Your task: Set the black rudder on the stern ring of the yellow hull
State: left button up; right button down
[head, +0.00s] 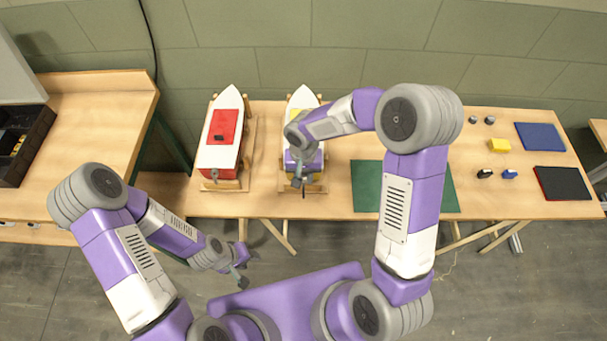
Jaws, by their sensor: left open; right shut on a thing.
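The yellow hull (302,97) is the right one of two boats on the table, with a white bow and a yellow patch partly showing. It sits in a wooden cradle, bow away from me. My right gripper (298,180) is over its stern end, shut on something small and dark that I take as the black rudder. The rudder's outline and the stern ring are too small and covered to make out, so I cannot tell whether they touch. My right arm hides part of the deck. My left gripper (243,273) is open and empty, in front of the table.
A boat with a red deck (223,126) stands in a cradle to the left. A green mat (365,187) lies right of the yellow hull. Further right are a yellow block (498,145), small parts, a blue mat (540,137) and a black mat (562,183). A black bin (20,140) is far left.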

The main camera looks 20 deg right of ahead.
jog(key=shift+f+b, duration=0.75)
jog(key=shift+b, duration=0.2)
dwell(0.7)
jog(key=c, duration=0.8)
grip_release()
jog(key=shift+c, duration=0.2)
jog(key=shift+r+p, duration=2.75)
jog(key=shift+r, duration=1.3)
